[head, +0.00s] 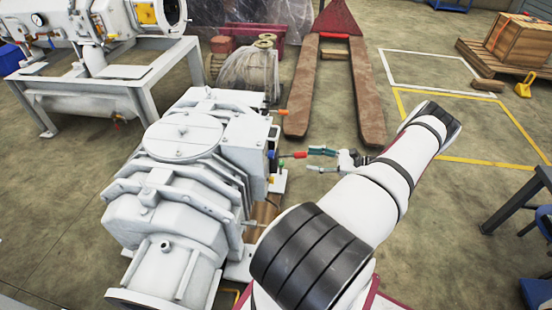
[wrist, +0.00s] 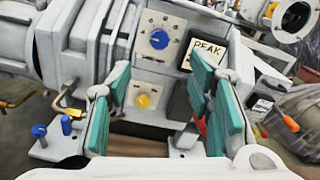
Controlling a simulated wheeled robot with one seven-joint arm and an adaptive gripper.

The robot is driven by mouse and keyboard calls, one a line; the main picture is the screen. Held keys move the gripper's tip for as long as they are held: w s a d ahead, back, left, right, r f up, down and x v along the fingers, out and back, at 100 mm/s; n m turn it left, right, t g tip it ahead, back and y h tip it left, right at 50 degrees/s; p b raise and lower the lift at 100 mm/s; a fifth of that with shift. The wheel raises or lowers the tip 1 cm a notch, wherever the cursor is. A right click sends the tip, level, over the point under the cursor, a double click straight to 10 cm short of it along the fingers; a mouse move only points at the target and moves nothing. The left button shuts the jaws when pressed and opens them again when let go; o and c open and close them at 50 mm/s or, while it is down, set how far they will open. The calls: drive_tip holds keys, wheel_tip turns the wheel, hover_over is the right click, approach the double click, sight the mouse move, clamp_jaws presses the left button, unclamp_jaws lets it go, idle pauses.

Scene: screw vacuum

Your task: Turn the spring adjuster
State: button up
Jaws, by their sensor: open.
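The white-grey screw vacuum pump (head: 182,140) fills the left middle of the head view. Its side panel shows in the wrist view with a blue dial (wrist: 160,39) above a yellow dial (wrist: 143,101). I cannot tell which part is the spring adjuster. My gripper (head: 312,160) is open beside the panel, with teal finger pads; it shows in the wrist view too (wrist: 160,85). The dials appear between the fingers, beyond the tips. A red handle (head: 300,154) projects from the panel close to the fingertips; in the wrist view it is mostly hidden behind the right finger.
A "PEAK" plate (wrist: 208,52) and an orange handle (wrist: 290,124) are right of the dials. Blue valve handles (wrist: 39,131) stand lower left. A pallet truck (head: 306,90) is behind.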

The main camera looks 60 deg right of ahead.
sight(271, 155)
drive_tip(key=b+x, duration=0.2)
drive_tip(key=x, duration=1.1)
drive_tip(key=shift+w, duration=0.25)
drive_tip(key=shift+a+r, duration=0.1)
drive_tip(key=shift+a, duration=0.05)
clamp_jaws()
